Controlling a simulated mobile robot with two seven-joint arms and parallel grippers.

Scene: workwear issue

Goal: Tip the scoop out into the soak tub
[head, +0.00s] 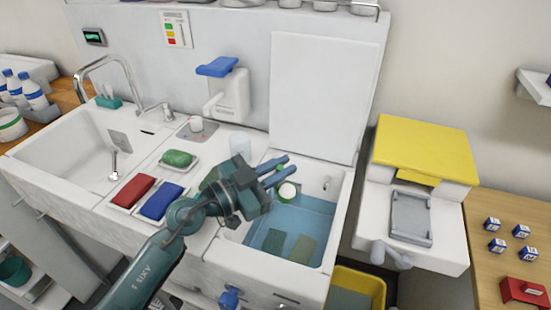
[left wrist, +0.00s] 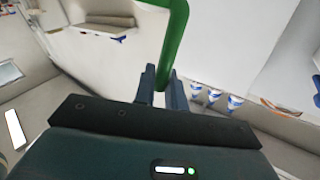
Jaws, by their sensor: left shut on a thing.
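My left gripper (head: 282,169) is shut on the green handle of the scoop and holds it above the soak tub (head: 343,215). The scoop (head: 281,197) is small and green, with a round white patch inside its rim that looks like powder; its exact tilt is hard to tell. In the left wrist view the green handle (left wrist: 176,45) rises from between the fingers (left wrist: 160,88) and bends over at the top. The tub holds blue water (head: 318,222) with two flat dark greenish pieces in it. My right gripper is out of view.
The raised white lid (head: 322,90) stands behind the tub. A green soap (head: 178,158), a red brush-like block (head: 132,190) and a blue one (head: 161,201) lie left. A yellow-topped machine (head: 425,150) stands right. A clear cup (head: 240,146) is behind my gripper.

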